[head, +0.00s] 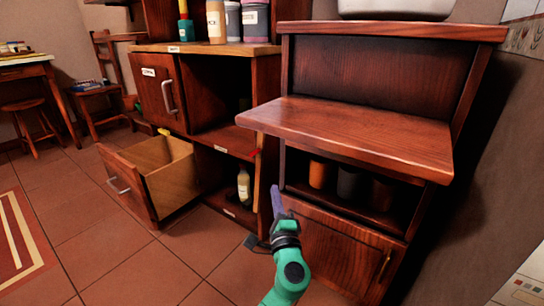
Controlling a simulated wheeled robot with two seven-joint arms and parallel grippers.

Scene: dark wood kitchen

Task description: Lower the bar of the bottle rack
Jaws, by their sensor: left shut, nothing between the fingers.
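The low open compartment of the left cabinet holds a pale yellow bottle (243,187) standing upright; this seems to be the bottle rack. A thin upright strip (257,183) with a red upper end stands at the compartment's right edge; it may be the raised bar, but I cannot tell for sure. My left gripper (277,200), purple at the tip on a green and black wrist, is shut and empty. In the picture it is just right of the strip, in front of the right cabinet; whether it touches anything is unclear. My right gripper is out of view.
An open drawer (130,187) juts out at the left of the compartment.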

